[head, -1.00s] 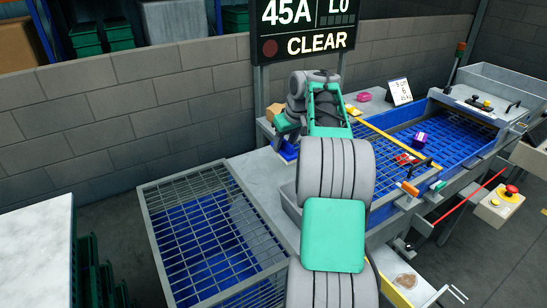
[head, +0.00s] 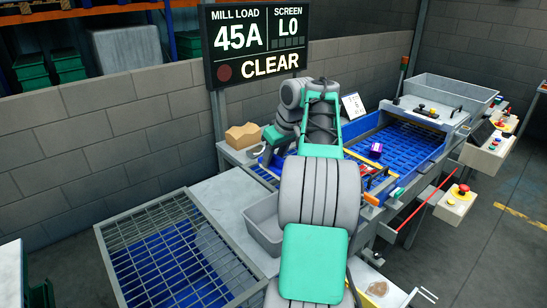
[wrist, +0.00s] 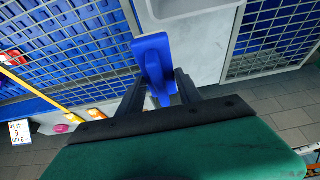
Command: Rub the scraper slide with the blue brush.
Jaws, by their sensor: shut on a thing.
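My gripper (wrist: 162,90) is shut on the blue brush (wrist: 153,52) in the wrist view. The brush's broad blue part stands out beyond the fingertips, and a narrower blue part lies between the fingers. It is over a light grey surface (wrist: 208,62), and I cannot tell whether it touches anything. In the head view my arm hides most of the gripper and the brush. I cannot pick out the scraper slide with certainty; an orange handle (head: 372,199) shows at the near edge of the blue screen deck (head: 405,150).
A purple block (head: 375,149) and a yellow bar (head: 362,160) lie on the deck. A grey bin (head: 262,228) and a mesh-covered blue bay (head: 165,250) are at the left. A cardboard box (head: 243,136) and a sign (head: 255,40) stand behind.

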